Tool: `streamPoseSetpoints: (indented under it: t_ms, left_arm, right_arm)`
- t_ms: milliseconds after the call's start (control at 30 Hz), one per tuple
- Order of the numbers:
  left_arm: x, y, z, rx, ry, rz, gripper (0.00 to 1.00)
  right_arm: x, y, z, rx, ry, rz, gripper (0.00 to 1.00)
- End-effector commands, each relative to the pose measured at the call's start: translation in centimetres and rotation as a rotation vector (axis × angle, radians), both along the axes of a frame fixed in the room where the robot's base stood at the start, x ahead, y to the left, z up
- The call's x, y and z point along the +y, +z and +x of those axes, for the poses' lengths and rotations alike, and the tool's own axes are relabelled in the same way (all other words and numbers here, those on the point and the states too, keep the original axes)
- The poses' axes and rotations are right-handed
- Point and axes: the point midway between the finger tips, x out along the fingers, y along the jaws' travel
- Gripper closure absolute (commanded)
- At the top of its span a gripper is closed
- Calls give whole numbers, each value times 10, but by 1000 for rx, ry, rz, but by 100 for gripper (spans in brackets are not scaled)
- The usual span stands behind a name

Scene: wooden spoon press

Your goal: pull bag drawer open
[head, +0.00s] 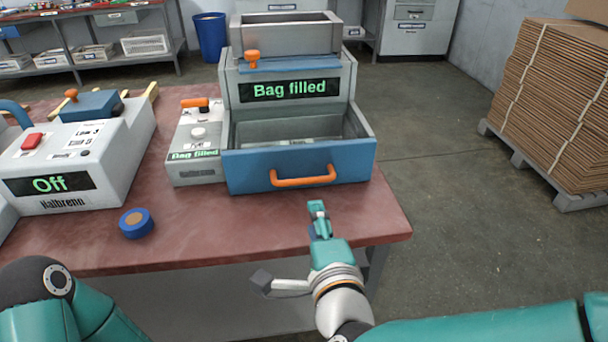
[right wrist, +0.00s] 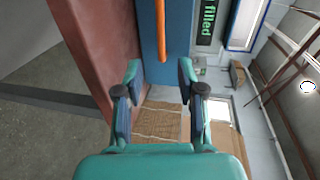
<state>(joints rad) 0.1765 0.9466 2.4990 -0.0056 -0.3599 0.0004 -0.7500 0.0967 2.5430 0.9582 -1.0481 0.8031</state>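The bag drawer has a blue front (head: 250,165) with an orange handle (head: 303,181) across it, on the machine with the "Bag filled" display (head: 290,89). Its grey inside shows from above behind the front. My right gripper (head: 317,208) is in front of and below the handle in the head view, apart from it. In the right wrist view the gripper (right wrist: 159,75) is open with nothing between its fingers. The orange handle (right wrist: 161,40) and blue drawer front (right wrist: 148,45) lie beyond the fingertips. My left gripper is out of view.
A small control box (head: 197,140) stands left of the drawer. A blue tape roll (head: 136,223) lies on the red table (head: 200,230). A machine reading "Off" (head: 70,160) stands at left. Stacked cardboard (head: 555,95) is at right. The table in front of the drawer is clear.

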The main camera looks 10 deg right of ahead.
Motion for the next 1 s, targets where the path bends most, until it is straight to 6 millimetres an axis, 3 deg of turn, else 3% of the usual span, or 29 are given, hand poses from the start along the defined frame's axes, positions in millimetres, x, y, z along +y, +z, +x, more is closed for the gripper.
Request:
streamPoseSetpoints:
  t_ms: [100, 467, 733, 1000]
  left_arm:
    - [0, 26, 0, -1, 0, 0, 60]
    - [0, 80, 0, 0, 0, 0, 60]
    - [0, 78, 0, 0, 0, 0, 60]
    - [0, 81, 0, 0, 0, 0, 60]
  right_arm:
    - [-1, 4, 15, 5, -6, -11, 61]
    - [1, -6, 56, 8, 0, -4, 61]
    - [2, -23, 109, 2, 1, 0, 61]
    - [4, -29, 136, 1, 4, 1, 61]
